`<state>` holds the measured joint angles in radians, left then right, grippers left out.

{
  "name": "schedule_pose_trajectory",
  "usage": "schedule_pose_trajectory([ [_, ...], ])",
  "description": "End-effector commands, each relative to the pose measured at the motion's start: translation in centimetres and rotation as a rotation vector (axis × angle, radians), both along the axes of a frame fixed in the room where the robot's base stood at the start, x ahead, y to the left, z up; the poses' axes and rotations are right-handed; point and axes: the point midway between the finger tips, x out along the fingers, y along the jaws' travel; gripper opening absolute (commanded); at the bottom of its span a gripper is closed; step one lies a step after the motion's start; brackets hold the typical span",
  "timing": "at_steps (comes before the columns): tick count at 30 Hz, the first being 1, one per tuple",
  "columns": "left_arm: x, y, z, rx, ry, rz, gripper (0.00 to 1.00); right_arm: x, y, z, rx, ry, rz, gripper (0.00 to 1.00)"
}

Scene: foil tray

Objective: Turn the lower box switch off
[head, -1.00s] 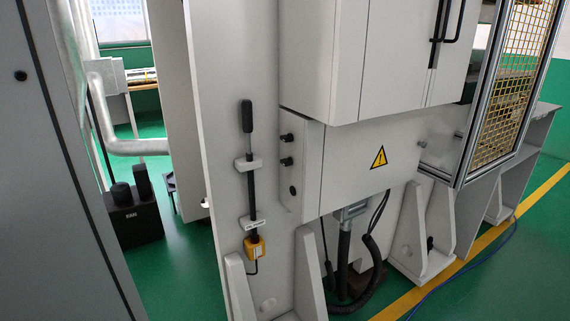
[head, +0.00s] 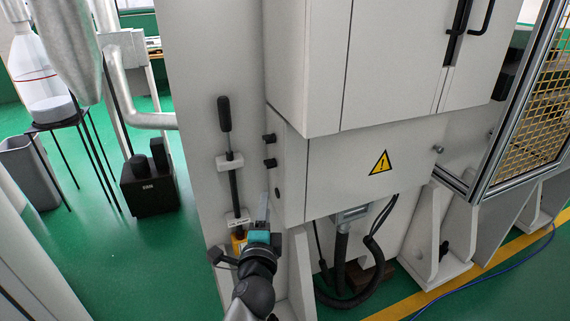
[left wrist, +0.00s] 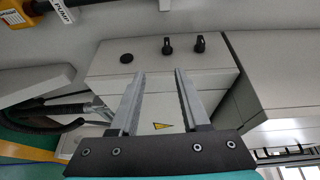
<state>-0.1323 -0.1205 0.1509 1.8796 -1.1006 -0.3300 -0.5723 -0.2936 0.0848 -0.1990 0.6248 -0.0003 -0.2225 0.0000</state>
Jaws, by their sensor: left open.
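The lower box (head: 350,170) is light grey with a yellow warning triangle and hangs under a larger cabinet. Its left side carries two black knob switches, an upper one (head: 269,138) and a lower one (head: 270,162). A flat round black fitting (head: 277,191) sits below them. In the left wrist view the two knobs (left wrist: 168,46) (left wrist: 200,43) and the round fitting (left wrist: 127,58) show beyond the fingers. I cannot tell the knobs' settings. My left gripper (head: 262,206) is open and empty, below the knobs and apart from them. It also shows in the left wrist view (left wrist: 160,73).
A black-handled lever (head: 225,115) runs down the panel left of the box, with a yellow fitting (left wrist: 22,18) at its end, close to my gripper. Black hoses (head: 342,265) hang under the box. A mesh guard (head: 535,105) stands at right.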

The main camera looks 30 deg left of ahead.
Motion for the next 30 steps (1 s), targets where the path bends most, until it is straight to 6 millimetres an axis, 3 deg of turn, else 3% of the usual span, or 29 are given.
schedule_pose_trajectory([
  [3, 0.0, 0.5, 1.2, 0.028, -0.014, 0.015, 0.46, -0.8, 0.2, 0.0, 0.002, 0.012, 0.001, 0.50],
  [8, 1.4, 1.1, 1.3, 0.029, -0.015, 0.014, 0.46, -1.1, 0.7, 0.0, 0.009, 0.017, 0.000, 0.50],
  [20, 7.5, 4.3, 1.1, 0.027, -0.015, 0.014, 0.46, -1.0, 0.9, -0.6, 0.011, 0.014, -0.001, 0.50],
  [30, 12.0, 6.5, 1.1, 0.025, -0.015, 0.014, 0.46, 0.1, -0.6, -1.7, -0.006, -0.007, -0.004, 0.50],
])
